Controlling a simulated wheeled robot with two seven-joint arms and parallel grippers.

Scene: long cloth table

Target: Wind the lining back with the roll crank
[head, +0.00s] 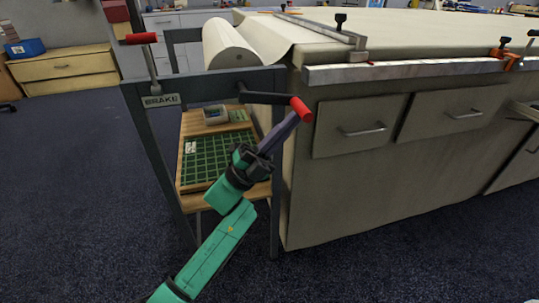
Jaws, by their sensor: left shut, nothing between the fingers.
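The roll crank has a dark arm (265,98) on the front bar of the grey roll frame, with a red grip (301,109) at its right end. The roll of cream lining (226,43) lies behind that bar, and its cloth runs onto the long table (410,37). My left gripper (294,119) points up and right, its fingertips at the lower left of the red grip. It is shut and empty; I cannot tell whether it touches the grip. My right gripper is not in view.
A brake lever with a red knob (141,38) stands on the frame's left post above a BRAKE plate (160,100). A wooden shelf (205,130) with a green cutting mat (212,158) sits inside the frame. Drawers (360,126) front the table. Open carpet (90,190) lies left.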

